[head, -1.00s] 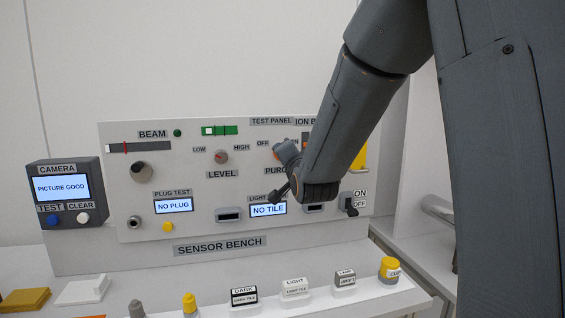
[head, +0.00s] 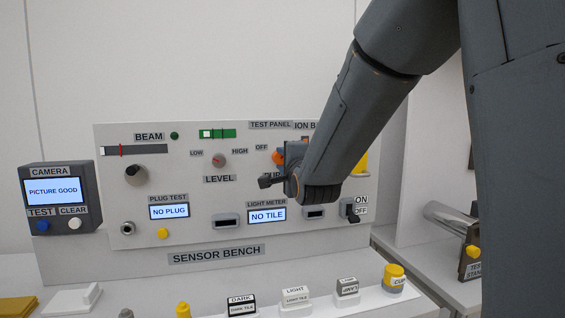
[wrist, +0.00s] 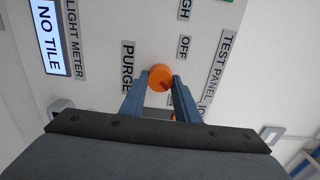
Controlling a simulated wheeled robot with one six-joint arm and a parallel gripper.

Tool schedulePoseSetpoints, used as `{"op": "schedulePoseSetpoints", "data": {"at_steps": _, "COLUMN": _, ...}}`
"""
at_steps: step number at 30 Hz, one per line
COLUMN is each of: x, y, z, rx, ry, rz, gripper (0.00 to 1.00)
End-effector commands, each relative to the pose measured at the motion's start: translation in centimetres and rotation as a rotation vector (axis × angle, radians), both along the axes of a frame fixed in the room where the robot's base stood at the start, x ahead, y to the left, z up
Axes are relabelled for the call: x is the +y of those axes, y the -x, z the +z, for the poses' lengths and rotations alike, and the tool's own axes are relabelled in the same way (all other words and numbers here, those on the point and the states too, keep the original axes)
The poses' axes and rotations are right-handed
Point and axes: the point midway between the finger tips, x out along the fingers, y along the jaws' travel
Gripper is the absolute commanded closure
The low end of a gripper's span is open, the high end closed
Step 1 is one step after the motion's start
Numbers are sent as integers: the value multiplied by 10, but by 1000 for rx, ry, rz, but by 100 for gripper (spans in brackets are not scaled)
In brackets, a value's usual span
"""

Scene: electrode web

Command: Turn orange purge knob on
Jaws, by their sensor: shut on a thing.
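The orange purge knob (wrist: 159,75) sits on the test panel, between the PURGE label (wrist: 127,67) and the OFF label (wrist: 184,47) in the wrist view. My gripper (wrist: 156,86) is shut on the knob, with one finger on each side of it. A dark mark shows on the knob's lower right in the wrist view. In the head view an edge of the orange knob (head: 278,157) shows beside my gripper (head: 275,172); my wrist hides the rest.
The level knob (head: 219,160) and the NO TILE light meter screen (head: 267,215) are left of my wrist. An ON/OFF switch (head: 350,209) is close below right. Several tiles and caps, including a yellow cap (head: 394,272), stand on the front ledge.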

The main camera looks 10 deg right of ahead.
Motion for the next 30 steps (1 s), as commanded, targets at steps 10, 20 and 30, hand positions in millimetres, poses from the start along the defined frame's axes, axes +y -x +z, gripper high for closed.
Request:
{"op": "schedulePoseSetpoints", "data": {"at_steps": 10, "x": 0, "y": 0, "z": 0, "rx": 1, "ry": -8, "rz": -1, "gripper": 94}}
{"op": "schedulePoseSetpoints", "data": {"at_steps": 20, "x": 0, "y": 0, "z": 0, "rx": 0, "ry": -6, "rz": 0, "gripper": 53}}
{"op": "schedulePoseSetpoints", "data": {"at_steps": 30, "x": 0, "y": 14, "z": 0, "rx": -1, "ry": -6, "rz": 0, "gripper": 53}}
